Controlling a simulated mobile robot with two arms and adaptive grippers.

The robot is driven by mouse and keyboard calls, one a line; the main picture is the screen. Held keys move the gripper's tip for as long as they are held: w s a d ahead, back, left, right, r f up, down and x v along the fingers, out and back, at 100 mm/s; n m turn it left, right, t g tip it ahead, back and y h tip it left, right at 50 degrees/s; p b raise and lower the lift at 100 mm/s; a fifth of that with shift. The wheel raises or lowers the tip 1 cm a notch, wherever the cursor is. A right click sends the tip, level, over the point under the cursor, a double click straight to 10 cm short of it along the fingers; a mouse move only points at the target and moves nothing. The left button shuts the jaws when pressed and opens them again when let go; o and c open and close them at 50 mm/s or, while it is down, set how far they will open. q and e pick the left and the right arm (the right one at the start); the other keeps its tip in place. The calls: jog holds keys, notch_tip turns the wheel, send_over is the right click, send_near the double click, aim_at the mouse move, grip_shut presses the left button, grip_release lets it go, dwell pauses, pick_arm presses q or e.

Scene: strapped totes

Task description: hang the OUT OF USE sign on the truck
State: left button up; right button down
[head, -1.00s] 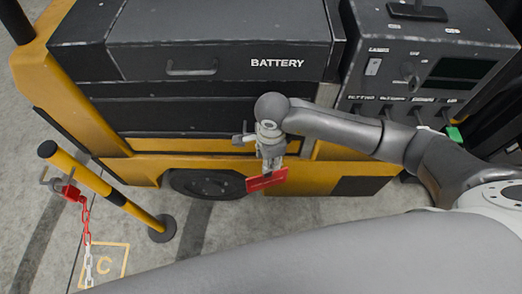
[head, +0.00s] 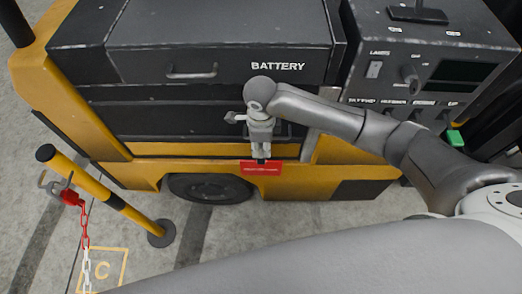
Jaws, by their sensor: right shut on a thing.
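The red sign (head: 261,168) hangs from the jaws of my right gripper (head: 261,155), which is shut on it. Its face has small light lettering, too small to read. The sign is in front of the lower yellow body of the truck (head: 205,170), below the dark battery compartment marked BATTERY (head: 220,40). I cannot tell whether the sign touches the truck. My left gripper does not show.
A yellow and black post (head: 105,195) with a red and white chain (head: 85,235) stands at the left. A control panel (head: 425,65) with switches and a screen is at the upper right. Floor marking C (head: 102,270) lies at the lower left.

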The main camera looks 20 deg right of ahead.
jog(key=w+b, duration=0.1)
jog(key=w, duration=0.1)
jog(key=w+d, duration=0.1)
jog(key=w, duration=0.1)
jog(key=shift+w+d+f+b, duration=0.15)
jog(key=shift+w+b, duration=0.1)
jog(key=shift+b, duration=0.15)
jog(key=shift+f+b, duration=1.05)
jog(key=shift+f, duration=0.25)
